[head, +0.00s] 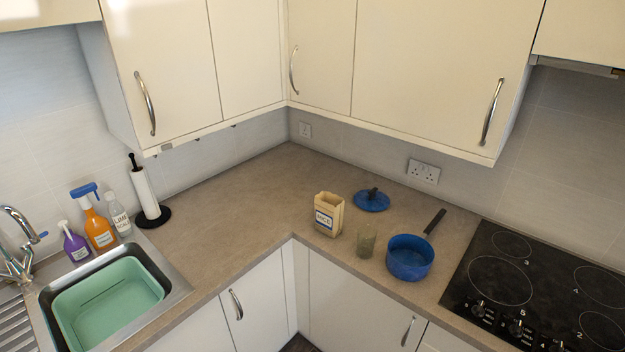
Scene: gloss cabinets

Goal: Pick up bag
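A tan paper bag (329,214) with a white and blue label that seems to read "RICE" stands upright on the counter near its inner corner. Its top looks open. Neither of my grippers shows in the head view, and nothing touches the bag.
A greenish cup (366,243) and a blue pan (409,258) stand right of the bag, with a blue lid (371,200) behind. A black hob (545,290) lies at right. A paper towel roll (145,190), several bottles and a sink with a green basin (112,300) are left. The back corner counter is clear.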

